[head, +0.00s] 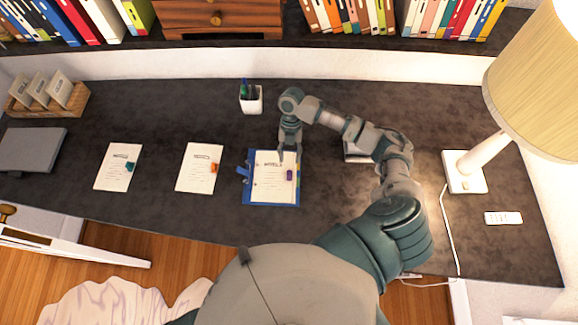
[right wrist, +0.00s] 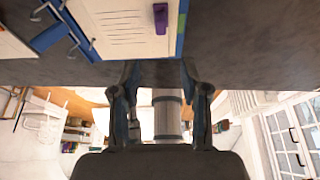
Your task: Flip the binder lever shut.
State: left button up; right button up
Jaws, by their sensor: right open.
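A blue binder (head: 249,197) lies open on the dark desk, with white pages (head: 268,188) on it. A small blue tab (head: 243,170), which may be the lever, sticks out at its left side. In the right wrist view the binder's blue edge (right wrist: 181,32) and metal ring parts (right wrist: 92,43) show near the top. I cannot tell the lever's exact position. My right gripper (head: 289,157) hangs over the upper right part of the pages. Its fingers (right wrist: 159,76) are apart with nothing between them. My left gripper is not in view.
A purple item (head: 290,175) lies on the binder's page. Two paper sheets (head: 118,168) (head: 200,168) lie to the left. A white pen cup (head: 251,99) stands behind. A lamp (head: 465,172) and a white remote-like item (head: 503,218) are at the right. The desk's front strip is clear.

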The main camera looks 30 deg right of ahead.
aim_at(241, 171)
jog(key=k+j, duration=1.15)
jog(key=k, duration=0.15)
